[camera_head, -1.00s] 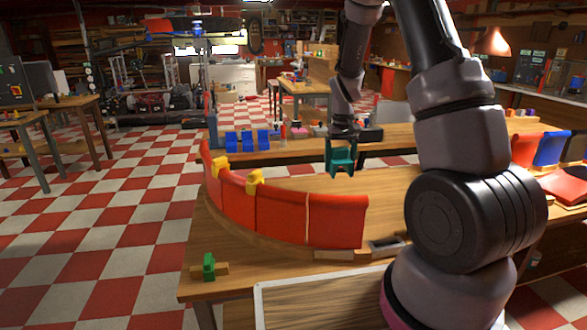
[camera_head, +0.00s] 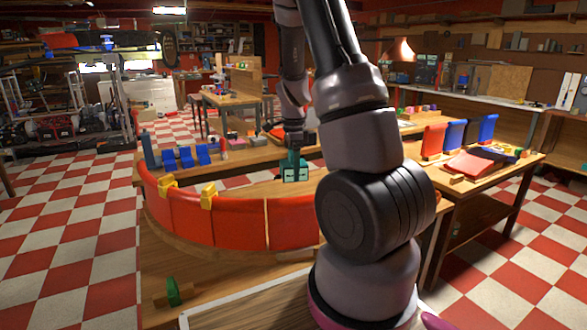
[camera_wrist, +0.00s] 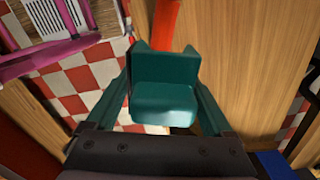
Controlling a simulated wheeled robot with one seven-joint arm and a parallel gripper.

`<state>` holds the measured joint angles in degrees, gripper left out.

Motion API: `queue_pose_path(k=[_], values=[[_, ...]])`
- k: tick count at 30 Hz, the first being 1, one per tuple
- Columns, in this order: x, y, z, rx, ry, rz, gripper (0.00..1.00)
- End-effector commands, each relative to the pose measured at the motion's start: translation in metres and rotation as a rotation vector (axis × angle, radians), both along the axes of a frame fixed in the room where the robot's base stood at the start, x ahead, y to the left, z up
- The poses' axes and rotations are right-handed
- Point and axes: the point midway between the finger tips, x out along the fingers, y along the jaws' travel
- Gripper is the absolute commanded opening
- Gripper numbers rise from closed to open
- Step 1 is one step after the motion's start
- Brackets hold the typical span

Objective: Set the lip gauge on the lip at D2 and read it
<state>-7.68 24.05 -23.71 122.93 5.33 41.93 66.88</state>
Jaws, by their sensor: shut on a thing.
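A teal lip gauge (camera_head: 294,172) is held in my gripper (camera_head: 293,152), with two small pale windows on its face. It hangs above and behind the right part of the red curved lip (camera_head: 190,215), apparently apart from it. In the wrist view the gauge (camera_wrist: 165,88) sits between the two fingers of my gripper (camera_wrist: 165,100), and a red strip (camera_wrist: 165,22) shows past its upper end. No D2 mark is legible, and no reading can be made out. My arm hides the right end of the lip.
Two yellow clips (camera_head: 208,196) sit on the lip's left part. A green block (camera_head: 172,292) on a wooden piece stands at the table's front left. Several blue holders (camera_head: 185,157) line the back bench. Red and blue panels (camera_head: 455,136) stand on the right table.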

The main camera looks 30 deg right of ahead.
Motion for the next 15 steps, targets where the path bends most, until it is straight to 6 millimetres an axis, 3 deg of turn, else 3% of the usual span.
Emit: queue_pose_path(k=[8,15], values=[[0.0,0.0,0.0,0.0,-0.001,0.003,0.23],[0.0,0.0,-0.013,0.0,0.002,0.004,0.23]])
